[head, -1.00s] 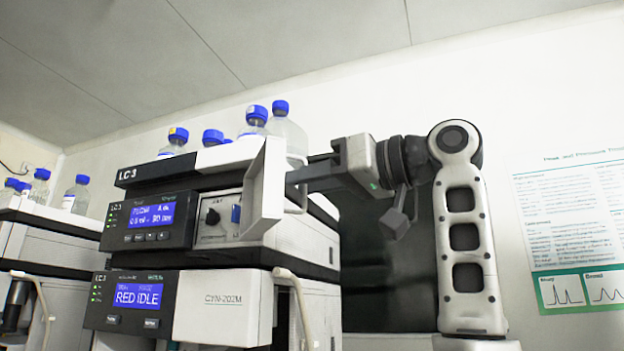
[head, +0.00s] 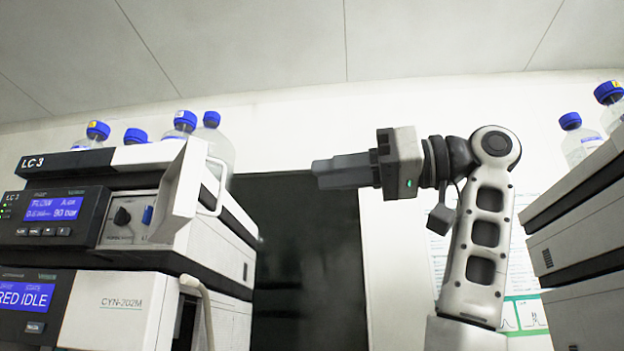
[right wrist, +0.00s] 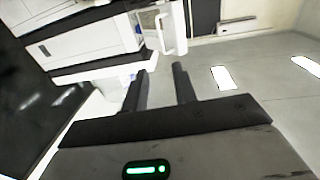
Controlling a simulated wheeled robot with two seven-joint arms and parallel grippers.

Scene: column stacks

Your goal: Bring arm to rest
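My right arm rises at the right of the head view, its gripper (head: 322,172) pointing left at about the height of the stack's top. The right wrist view shows its two dark fingers (right wrist: 160,72) apart with nothing between them. The gripper is clear of the instrument stack (head: 110,220) on the left, with a gap between the fingertips and the stack's white open door (head: 182,192). My left arm and gripper are not in view.
Several blue-capped bottles (head: 212,140) stand on the left stack. Another stack (head: 585,240) with bottles (head: 578,138) is close on the right. A dark panel (head: 305,260) is behind the gripper, and a poster (head: 527,285) hangs behind the arm.

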